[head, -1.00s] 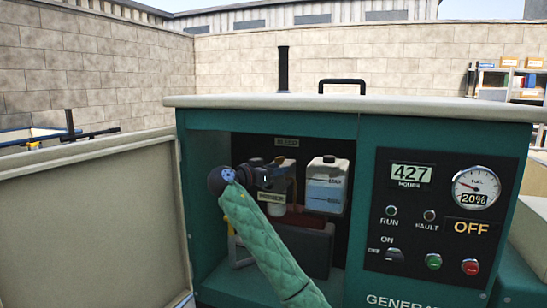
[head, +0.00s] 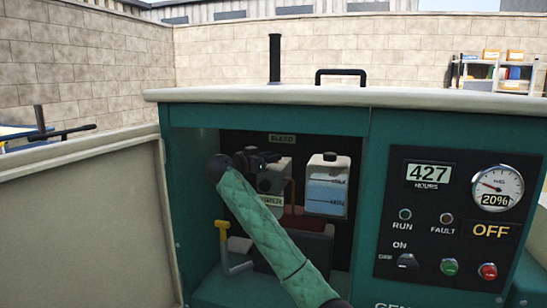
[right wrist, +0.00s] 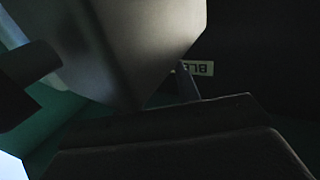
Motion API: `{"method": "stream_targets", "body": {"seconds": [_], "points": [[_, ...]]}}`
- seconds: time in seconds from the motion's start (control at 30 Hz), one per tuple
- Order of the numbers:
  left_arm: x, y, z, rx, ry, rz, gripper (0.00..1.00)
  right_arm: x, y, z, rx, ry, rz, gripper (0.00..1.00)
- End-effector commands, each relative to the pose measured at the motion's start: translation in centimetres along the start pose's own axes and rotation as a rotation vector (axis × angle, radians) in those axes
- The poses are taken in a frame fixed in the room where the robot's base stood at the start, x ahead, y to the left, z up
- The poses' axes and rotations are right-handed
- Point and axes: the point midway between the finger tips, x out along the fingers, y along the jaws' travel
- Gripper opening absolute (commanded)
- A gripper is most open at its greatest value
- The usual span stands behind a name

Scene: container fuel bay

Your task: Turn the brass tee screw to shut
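I cannot make out the brass tee screw in either view. A small BLEED label (head: 282,138) sits on the dark back wall of the open generator compartment, and part of it shows in the right wrist view (right wrist: 200,68). My right gripper (head: 270,161) is inside the compartment, just below and left of that label, in front of a grey fitting. Its fingers are small and dark there, so I cannot tell whether they are open or touching anything. The right wrist view is dark, with a large grey body close at the top. My left gripper is not in view.
A translucent bottle (head: 327,187) with blue liquid stands right of my gripper. A yellow-handled lever (head: 222,229) is lower left. The open door (head: 80,225) spans the left, the control panel (head: 455,220) the right. The lid (head: 330,97) overhangs the compartment.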

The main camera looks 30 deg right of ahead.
Motion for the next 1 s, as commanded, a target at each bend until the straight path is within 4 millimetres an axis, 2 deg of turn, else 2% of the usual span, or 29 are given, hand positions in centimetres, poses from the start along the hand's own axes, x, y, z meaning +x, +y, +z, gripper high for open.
{"method": "stream_targets", "body": {"seconds": [0.2,0.5,0.53,0.7,1.0], "points": [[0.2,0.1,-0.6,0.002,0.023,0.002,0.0,1.8,0.0,0.0,0.0,0.001,0.0,0.33],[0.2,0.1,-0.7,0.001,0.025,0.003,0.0,2.0,0.0,0.0,0.0,0.0,-0.001,0.33],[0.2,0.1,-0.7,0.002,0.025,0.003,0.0,2.0,0.0,0.0,0.0,0.0,-0.001,0.31],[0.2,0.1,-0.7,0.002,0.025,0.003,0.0,2.0,0.0,-0.1,0.0,0.0,-0.001,0.0],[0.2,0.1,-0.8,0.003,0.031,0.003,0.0,2.0,-0.1,0.0,0.0,-0.001,0.016,0.0]]}}
